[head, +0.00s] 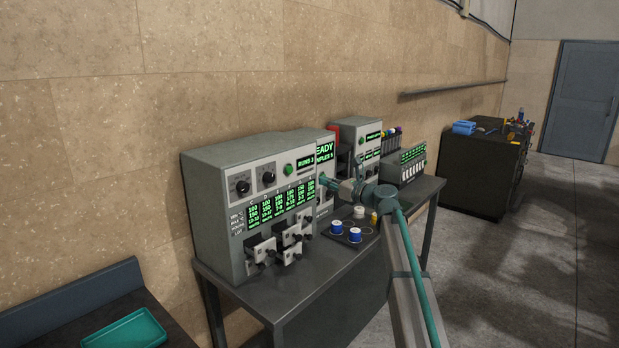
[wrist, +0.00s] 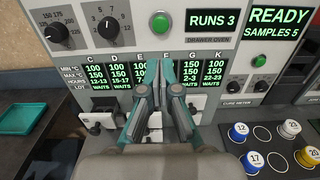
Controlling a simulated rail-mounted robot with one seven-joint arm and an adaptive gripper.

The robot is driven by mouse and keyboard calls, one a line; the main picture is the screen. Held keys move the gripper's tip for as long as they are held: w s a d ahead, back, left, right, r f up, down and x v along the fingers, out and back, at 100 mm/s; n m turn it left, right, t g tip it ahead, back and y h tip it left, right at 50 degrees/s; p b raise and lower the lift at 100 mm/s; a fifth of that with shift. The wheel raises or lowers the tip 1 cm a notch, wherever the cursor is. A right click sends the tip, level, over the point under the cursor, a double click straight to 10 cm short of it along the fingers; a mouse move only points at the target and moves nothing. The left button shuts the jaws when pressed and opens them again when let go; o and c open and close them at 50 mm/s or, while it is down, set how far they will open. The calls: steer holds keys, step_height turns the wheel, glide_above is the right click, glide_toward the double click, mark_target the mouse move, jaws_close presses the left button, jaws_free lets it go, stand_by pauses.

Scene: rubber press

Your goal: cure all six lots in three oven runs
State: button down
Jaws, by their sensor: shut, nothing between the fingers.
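The drawer oven (head: 225,180) stands on a bench against the wall. In the wrist view, its panel (wrist: 75,75) shows lot columns C, D, E, G and K; one column is hidden behind my fingers. The readable lots say WAITS. Its display (wrist: 212,20) reads RUNS 3. A green button (wrist: 161,24), a temperature knob (wrist: 57,33) and an hours knob (wrist: 108,28) sit above. Drawers with handles (wrist: 97,123) are below, partly hidden. My gripper (wrist: 162,78) is shut and empty in front of the panel; it also shows in the head view (head: 325,183). Contact cannot be told.
The cure meter (wrist: 285,60) at right reads READY, SAMPLES 5. Pots labelled 12 (wrist: 238,132), 17 (wrist: 251,162), 22 (wrist: 289,129) and 20 (wrist: 309,157) stand on a dark mat (wrist: 222,137). A green tray (head: 126,330) lies on another bench at left.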

mark_target(290, 171)
steer(key=p+x, duration=0.4)
steer(key=x, duration=0.8)
steer(key=shift+w+a+r+p, duration=0.1)
steer(key=shift+w+r+p, duration=0.1)
steer(key=shift+p, duration=0.1)
steer(key=shift+w+a+f, duration=0.2)
steer(key=shift+w+a, duration=0.1)
steer(key=shift+a, duration=0.2)
